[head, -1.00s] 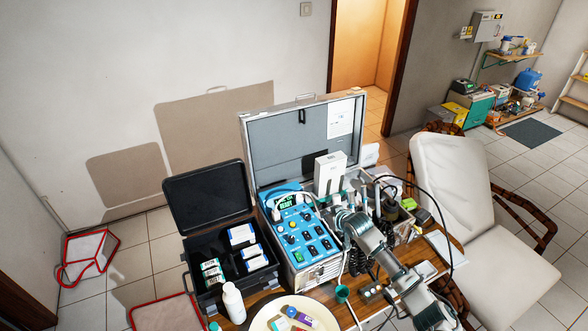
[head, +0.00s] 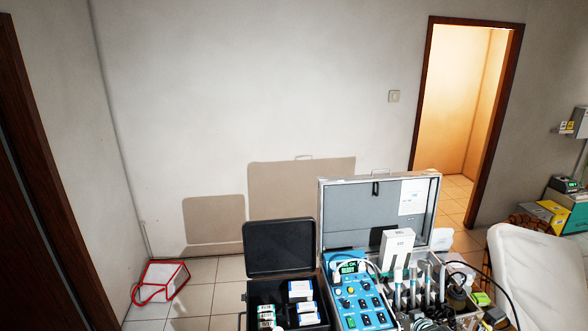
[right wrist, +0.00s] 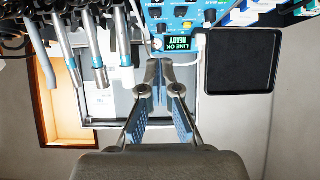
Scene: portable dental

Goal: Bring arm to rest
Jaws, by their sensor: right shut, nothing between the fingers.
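My right gripper (right wrist: 160,78) shows in the right wrist view with its two fingers drawn together at the tips and nothing between them. In the head view only a small part of it (head: 424,322) shows at the bottom edge, in front of the open dental case; the rest of the arm is out of the picture. The blue control panel (head: 361,300) of the dental unit is to its left, and its display (right wrist: 176,43) shows beyond the fingertips in the right wrist view. My left gripper is in neither view.
The open case lid (head: 346,218) stands upright behind the panel. A black case (head: 279,249) with boxes stands left of it. Several handpieces (right wrist: 88,50) hang near the gripper. A white chair (head: 533,275) is at right. A red-edged bag (head: 162,281) lies on the floor.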

